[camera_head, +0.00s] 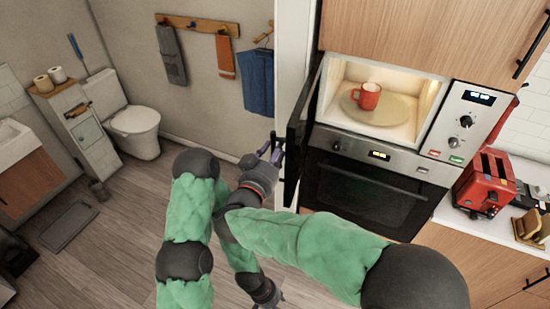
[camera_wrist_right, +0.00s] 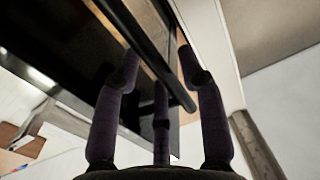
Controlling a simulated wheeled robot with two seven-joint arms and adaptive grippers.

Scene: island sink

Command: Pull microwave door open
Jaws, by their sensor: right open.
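The microwave (camera_head: 470,107) is built in above an oven, and its lit interior shows. Its dark door (camera_head: 300,112) stands swung wide open to the left. My right gripper (camera_head: 277,154) is at the outer side of the door, fingers apart. In the right wrist view, the dark door handle bar (camera_wrist_right: 157,48) runs between the open fingers of the right gripper (camera_wrist_right: 163,82); I cannot tell whether they touch it. My left gripper (camera_head: 268,294) is low at the bottom of the head view, partly hidden behind my right arm.
A red mug (camera_head: 369,96) stands on the round turntable (camera_head: 352,112) inside. The oven (camera_head: 365,195) is below. A red toaster (camera_head: 484,181) stands on the counter at right.

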